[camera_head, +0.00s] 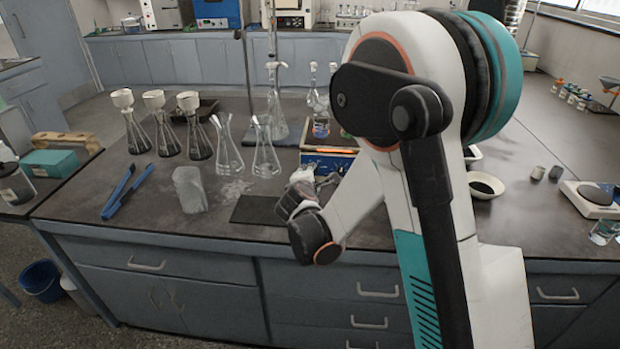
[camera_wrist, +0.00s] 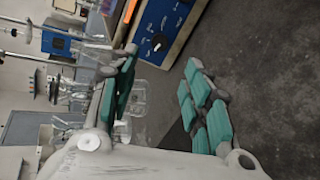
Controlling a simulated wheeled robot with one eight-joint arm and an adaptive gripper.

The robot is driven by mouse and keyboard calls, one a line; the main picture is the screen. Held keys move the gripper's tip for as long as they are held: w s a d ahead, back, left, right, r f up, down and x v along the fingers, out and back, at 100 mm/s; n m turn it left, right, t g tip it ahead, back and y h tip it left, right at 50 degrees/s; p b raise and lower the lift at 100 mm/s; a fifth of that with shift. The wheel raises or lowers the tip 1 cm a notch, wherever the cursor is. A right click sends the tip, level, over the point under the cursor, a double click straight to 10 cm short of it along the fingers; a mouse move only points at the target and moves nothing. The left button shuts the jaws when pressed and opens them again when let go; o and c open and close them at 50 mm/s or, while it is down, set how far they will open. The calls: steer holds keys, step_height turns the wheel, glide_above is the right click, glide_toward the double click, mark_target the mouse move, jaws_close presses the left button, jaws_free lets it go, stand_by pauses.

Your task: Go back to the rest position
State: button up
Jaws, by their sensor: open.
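My gripper (camera_head: 312,190) is above the front part of the dark bench, in front of a blue box-shaped device (camera_head: 328,165). My arm is bent, and its large links cover much of the right half of the head view. In the wrist view my gripper (camera_wrist: 162,62) has its two green-padded fingers spread apart, with nothing held between them.
Glass flasks (camera_head: 265,150) stand left of the device, and several funnel-topped flasks (camera_head: 197,140) farther left. A translucent block (camera_head: 189,189), blue tongs (camera_head: 128,191) and a dark mat (camera_head: 258,210) lie near the front edge. A white bowl (camera_head: 485,184) and a balance (camera_head: 594,198) are right.

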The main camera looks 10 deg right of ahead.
steer(key=shift+r, duration=0.1)
steer(key=s+d+r+m+g+y, duration=0.1)
steer(key=s+d+r+m+g, duration=0.15)
steer(key=s+r+m, duration=0.4)
steer(key=s+d+r+m+g, duration=0.1)
steer(key=s+d+r+m, duration=0.2)
steer(key=s, duration=0.6)
steer(key=s+a+m+g+y, duration=0.2)
steer(key=s+m, duration=0.5)
steer(key=s, duration=1.4)
steer(key=shift+s+r+y, duration=0.4)
steer(key=shift+y, duration=0.2)
